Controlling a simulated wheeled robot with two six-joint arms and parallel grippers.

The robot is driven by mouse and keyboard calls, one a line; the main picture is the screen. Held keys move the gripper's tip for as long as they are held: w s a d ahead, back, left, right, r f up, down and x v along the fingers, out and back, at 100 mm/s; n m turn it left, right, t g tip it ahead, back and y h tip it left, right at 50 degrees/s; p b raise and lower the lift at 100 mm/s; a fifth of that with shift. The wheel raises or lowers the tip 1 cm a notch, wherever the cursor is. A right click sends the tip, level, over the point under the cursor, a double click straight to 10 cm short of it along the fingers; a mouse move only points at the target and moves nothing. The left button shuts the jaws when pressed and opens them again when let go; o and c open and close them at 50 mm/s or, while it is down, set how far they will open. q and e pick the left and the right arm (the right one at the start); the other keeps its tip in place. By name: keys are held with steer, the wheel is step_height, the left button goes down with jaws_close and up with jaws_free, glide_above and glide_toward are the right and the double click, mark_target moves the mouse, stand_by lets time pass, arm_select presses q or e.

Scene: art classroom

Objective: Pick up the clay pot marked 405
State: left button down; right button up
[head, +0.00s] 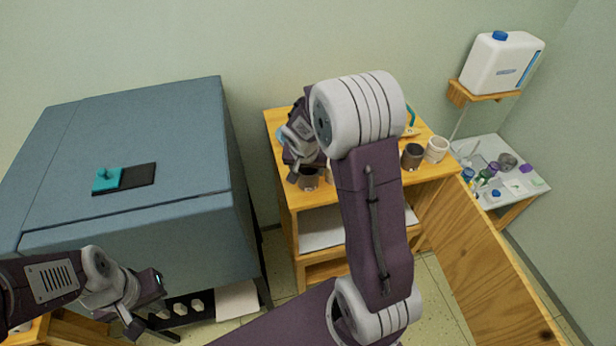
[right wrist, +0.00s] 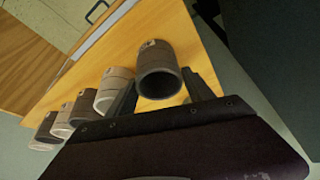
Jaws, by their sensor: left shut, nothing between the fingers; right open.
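A dark grey clay pot (head: 309,180) stands upright at the left front of the wooden shelf unit's top. My right gripper (head: 299,170) is open and close to this pot. In the right wrist view, the dark pot (right wrist: 160,84) is between the two open fingers, one on each side; contact cannot be told. Small marks show on the pots, but I cannot read any number, so I cannot tell which is 405. A dark pot (head: 412,156) and a pale pot (head: 437,150) stand at the right. My left gripper (head: 157,331) is shut and empty, low at the left.
In the right wrist view, a pale pot (right wrist: 113,88) stands close beside the left finger, with several more pots in a row beyond. My right arm hides the middle of the shelf unit (head: 292,195). A large blue-grey cabinet (head: 130,215) stands to the left.

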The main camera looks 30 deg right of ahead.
mark_target(309, 173)
steer(key=x, duration=0.4)
steer(key=shift+d+f, duration=0.1)
steer(key=c, duration=1.2)
